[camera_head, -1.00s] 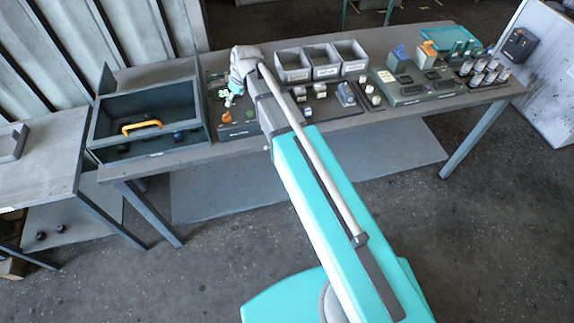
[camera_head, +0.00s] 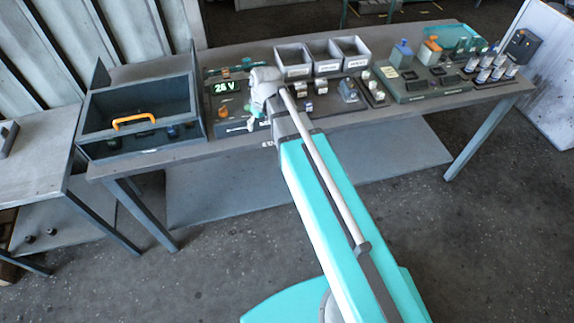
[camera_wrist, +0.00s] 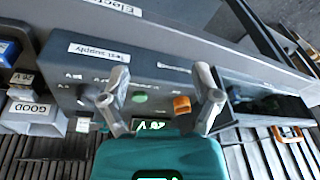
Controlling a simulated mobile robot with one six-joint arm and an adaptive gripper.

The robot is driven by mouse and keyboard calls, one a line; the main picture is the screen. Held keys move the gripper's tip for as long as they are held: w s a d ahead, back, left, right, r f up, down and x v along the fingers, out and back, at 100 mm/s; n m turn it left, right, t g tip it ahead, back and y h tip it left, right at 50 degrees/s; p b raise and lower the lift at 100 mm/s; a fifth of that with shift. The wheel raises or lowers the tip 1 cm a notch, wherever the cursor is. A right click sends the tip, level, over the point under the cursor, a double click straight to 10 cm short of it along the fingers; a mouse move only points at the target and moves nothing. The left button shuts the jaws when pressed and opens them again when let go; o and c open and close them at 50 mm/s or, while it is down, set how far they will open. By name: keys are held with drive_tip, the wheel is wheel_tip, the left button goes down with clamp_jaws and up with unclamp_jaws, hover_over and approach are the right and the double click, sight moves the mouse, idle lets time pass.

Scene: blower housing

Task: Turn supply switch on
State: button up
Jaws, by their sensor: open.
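The test supply panel (camera_head: 238,127) stands on the table beside the open-fronted box. Its display (camera_head: 224,87) is lit green and reads 26 V. An orange control (camera_head: 223,112) sits below the display; it also shows in the wrist view (camera_wrist: 182,104), with a green round button (camera_wrist: 140,98) and the "Test supply" label (camera_wrist: 91,52). I cannot tell which control is the supply switch, or its position. My gripper (camera_wrist: 162,70) is open and empty, its two fingers spread over the panel. In the head view my gripper (camera_head: 257,113) is right of the orange control, partly hidden by my wrist.
A dark box with an orange handle (camera_head: 134,121) stands at the left. Several small parts and a green-grey board (camera_head: 424,93) fill the table's right side. The floor in front is clear.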

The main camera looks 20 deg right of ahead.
drive_tip(key=s+d+f+m+g+h+b, duration=0.1)
drive_tip(key=s+d+f+m+b, duration=0.3)
drive_tip(key=s+d+f+b, duration=0.2)
drive_tip(key=shift+s+f+g+b, duration=0.3)
drive_tip(key=shift+s+f+b, duration=1)
drive_tip(key=shift+s, duration=1.1)
drive_tip(key=shift+s+d+f, duration=0.1)
drive_tip(key=shift+d+f, duration=0.05)
drive_tip(key=shift+f, duration=0.1)
drive_tip(key=shift+s+d+m+h, duration=0.3)
drive_tip(key=shift+s+m, duration=0.2)
drive_tip(key=shift+s, duration=0.1)
